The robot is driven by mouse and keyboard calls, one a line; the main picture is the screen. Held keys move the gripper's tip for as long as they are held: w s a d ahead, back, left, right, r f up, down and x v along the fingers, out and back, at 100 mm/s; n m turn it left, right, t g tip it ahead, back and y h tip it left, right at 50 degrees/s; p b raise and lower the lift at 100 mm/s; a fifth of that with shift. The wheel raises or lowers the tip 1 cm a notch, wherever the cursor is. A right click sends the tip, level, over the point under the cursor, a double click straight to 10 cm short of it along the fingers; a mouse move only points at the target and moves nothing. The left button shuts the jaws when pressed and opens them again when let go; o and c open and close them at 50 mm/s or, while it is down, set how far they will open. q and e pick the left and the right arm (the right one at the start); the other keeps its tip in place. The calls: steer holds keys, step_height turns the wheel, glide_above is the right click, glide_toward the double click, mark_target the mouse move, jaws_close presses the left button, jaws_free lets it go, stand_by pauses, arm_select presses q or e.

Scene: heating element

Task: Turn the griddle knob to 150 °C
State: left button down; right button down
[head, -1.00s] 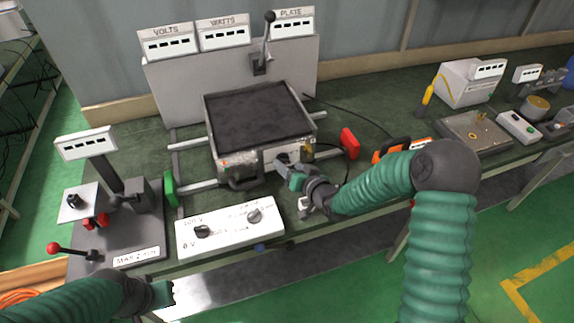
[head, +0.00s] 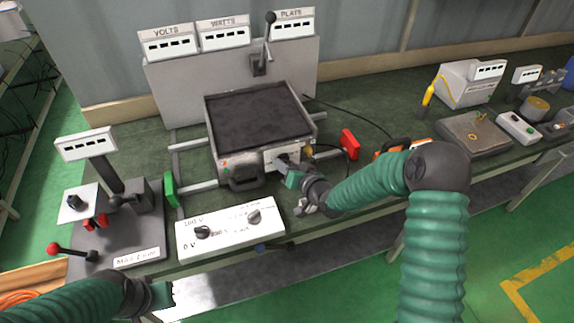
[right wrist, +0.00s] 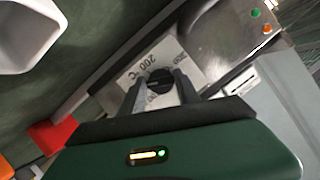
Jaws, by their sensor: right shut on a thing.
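The griddle (head: 257,117) is a grey box with a dark flat plate on top, standing on rails on the bench. Its black round knob (right wrist: 160,81) sits on a white dial plate (right wrist: 137,72) on the front; "200" and "°C" can be read beside it in the right wrist view. My right gripper (head: 283,165) is at the griddle's front right, its two fingers shut on opposite sides of the knob. The knob is mostly hidden in the head view, and its exact setting cannot be read. My left gripper (head: 166,293) is low at left, away from the griddle; its jaw state is unclear.
A lever (head: 267,40) stands behind. A black handle (head: 246,182) juts from the griddle's front.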

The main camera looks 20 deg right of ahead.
steer(key=shift+d+m, duration=0.1)
steer(key=shift+m, duration=0.2)
steer(key=c, duration=0.9)
jaws_free()
steer(key=v, duration=1.6)
steer(key=shift+s+d+p, duration=0.2)
steer(key=shift+s+p, duration=0.15)
steer(key=shift+s, duration=0.1)
steer(key=shift+f, duration=0.1)
